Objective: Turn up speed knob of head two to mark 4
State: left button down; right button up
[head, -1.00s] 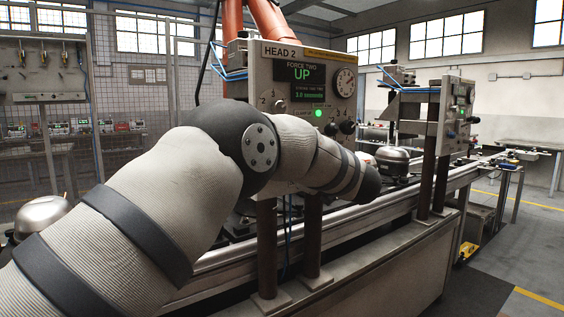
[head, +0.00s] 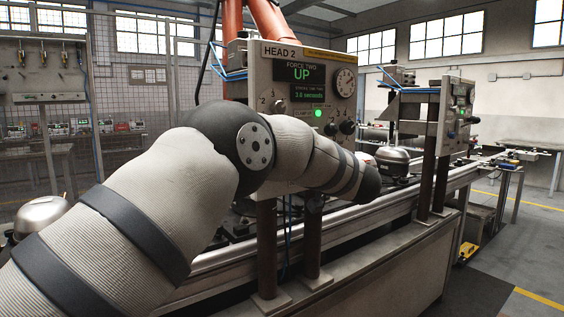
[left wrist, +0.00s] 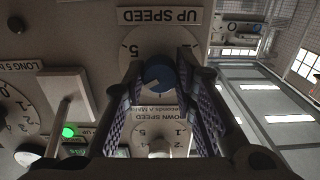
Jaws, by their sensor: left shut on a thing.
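The head two panel (head: 292,52) stands behind my left arm in the head view. Its screen reads "FORCE TWO UP", with a line in seconds below. A pale mark shows on the knob's lower left. My left gripper (left wrist: 160,84) is shut on the knob, one finger on each side. In the head view my arm hides it. My right gripper is not in view.
The "DOWN SPEED" dial (left wrist: 147,131) lies just below in the wrist view. A lit green button (left wrist: 68,132) and a projecting bracket (left wrist: 64,88) are at left. In the head view, a gauge (head: 345,83) and black knobs (head: 347,127) sit at the panel's right.

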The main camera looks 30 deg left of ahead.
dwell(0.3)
pick_arm(q)
jog(key=c, duration=1.3)
grip_release()
jog(key=v, duration=1.2)
